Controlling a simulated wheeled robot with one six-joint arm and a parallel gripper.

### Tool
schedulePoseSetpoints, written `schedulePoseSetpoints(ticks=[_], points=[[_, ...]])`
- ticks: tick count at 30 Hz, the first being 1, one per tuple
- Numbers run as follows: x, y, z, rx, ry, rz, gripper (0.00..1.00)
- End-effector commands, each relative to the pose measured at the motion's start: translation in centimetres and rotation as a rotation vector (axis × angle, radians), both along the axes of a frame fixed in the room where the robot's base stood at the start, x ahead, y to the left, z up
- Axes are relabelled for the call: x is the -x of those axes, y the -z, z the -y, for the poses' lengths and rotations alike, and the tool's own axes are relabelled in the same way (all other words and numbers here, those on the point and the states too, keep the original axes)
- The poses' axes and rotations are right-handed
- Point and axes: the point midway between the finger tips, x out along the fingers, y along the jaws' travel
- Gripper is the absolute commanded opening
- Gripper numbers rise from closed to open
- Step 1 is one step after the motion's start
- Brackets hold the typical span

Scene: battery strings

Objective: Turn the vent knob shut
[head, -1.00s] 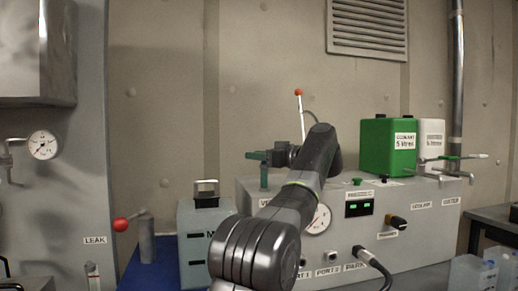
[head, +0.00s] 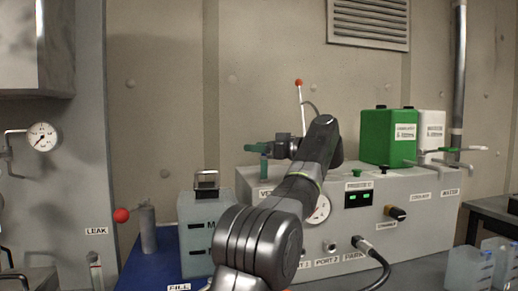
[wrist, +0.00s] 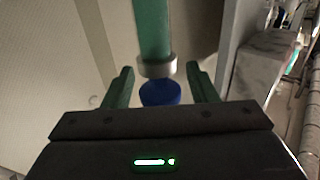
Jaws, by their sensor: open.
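A green upright stem (head: 264,170) stands at the left end of the grey console, above a partly hidden label beginning "VE" (head: 265,194). In the wrist view a green stem (wrist: 153,30) has a pale metal collar (wrist: 156,67) and a round blue piece (wrist: 160,93) at its end. I cannot tell which part is the vent knob. My gripper (head: 256,148) is level at the top of the stem. In the wrist view my gripper (wrist: 160,85) is open, its green fingers on either side of the blue piece with visible gaps. Contact cannot be told.
The grey console (head: 425,200) carries a gauge (head: 319,209), a lit display (head: 358,199) and a black cable (head: 378,262). A red-tipped lever (head: 300,105) rises behind my arm. A grey-blue container (head: 200,230) stands left.

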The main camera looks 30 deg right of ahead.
Motion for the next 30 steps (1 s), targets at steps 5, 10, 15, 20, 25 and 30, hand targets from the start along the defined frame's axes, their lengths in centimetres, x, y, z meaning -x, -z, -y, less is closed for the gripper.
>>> schedulePoseSetpoints(ticks=[5,10,15,20,25,30], points=[[1.9,-0.1,1.1,0.001,0.005,0.000,0.52],[5.3,-0.1,3.0,0.000,0.006,0.000,0.52],[8.6,0.0,4.8,-0.001,0.005,0.000,0.52],[10.9,0.0,5.9,0.000,0.003,-0.001,0.52],[11.9,0.0,6.4,0.000,0.001,-0.001,0.52],[12.1,0.0,6.5,0.000,0.000,0.000,0.52]])
